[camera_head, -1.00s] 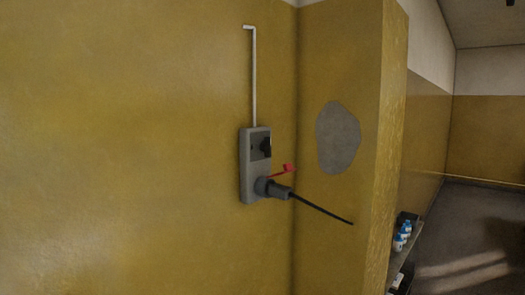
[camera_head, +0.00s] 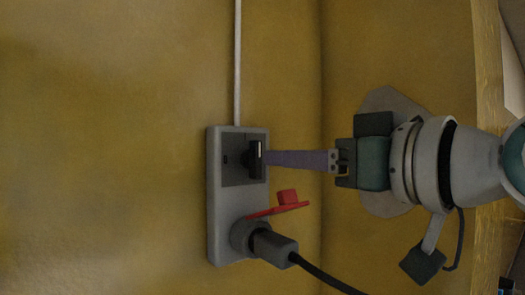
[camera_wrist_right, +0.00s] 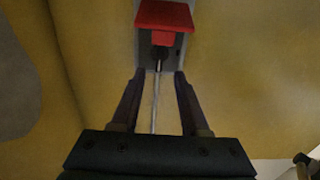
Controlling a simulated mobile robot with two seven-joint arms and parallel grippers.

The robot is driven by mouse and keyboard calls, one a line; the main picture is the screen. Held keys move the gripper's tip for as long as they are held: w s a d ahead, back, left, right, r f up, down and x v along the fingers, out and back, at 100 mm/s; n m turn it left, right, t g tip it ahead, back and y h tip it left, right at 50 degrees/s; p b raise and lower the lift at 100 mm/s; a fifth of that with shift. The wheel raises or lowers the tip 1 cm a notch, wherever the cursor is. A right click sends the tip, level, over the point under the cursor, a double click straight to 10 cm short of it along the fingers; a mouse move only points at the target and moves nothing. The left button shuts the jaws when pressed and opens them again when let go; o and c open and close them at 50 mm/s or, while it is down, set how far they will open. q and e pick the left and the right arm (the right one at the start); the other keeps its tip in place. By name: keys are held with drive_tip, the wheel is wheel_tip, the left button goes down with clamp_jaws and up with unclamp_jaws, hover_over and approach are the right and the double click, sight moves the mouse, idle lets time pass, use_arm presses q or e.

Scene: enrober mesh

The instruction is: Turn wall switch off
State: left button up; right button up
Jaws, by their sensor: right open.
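The wall switch is a black knob (camera_head: 255,158) on a dark square plate (camera_head: 233,141) in the upper half of a grey wall box (camera_head: 216,215). My right gripper (camera_head: 269,158) comes in from the right, its fingers seen edge-on. Its tips are right at the knob's right side; I cannot tell if they touch. In the right wrist view my right gripper (camera_wrist_right: 158,76) is open, two dark fingers apart with nothing clamped between them. The grey box (camera_wrist_right: 145,48) is partly hidden there behind a red flap (camera_wrist_right: 164,18). My left gripper is not in view.
A white conduit (camera_head: 237,70) runs up the yellow wall. A wall corner lies just right of the box.

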sight(260, 157)
drive_tip(key=p+x, duration=0.2)
drive_tip(key=x, duration=0.3)
drive_tip(key=shift+w+a+r, duration=0.1)
drive_tip(key=shift+w+r, duration=0.05)
drive_tip(key=shift+w+a+f+p, duration=0.2)
drive_tip(key=shift+w+a+p, duration=0.1)
drive_tip(key=shift+w+a, duration=0.3)
drive_tip(key=shift+w+d, duration=0.1)
drive_tip(key=shift+d, duration=0.05)
drive_tip(key=shift+c, duration=0.3)
clamp_jaws()
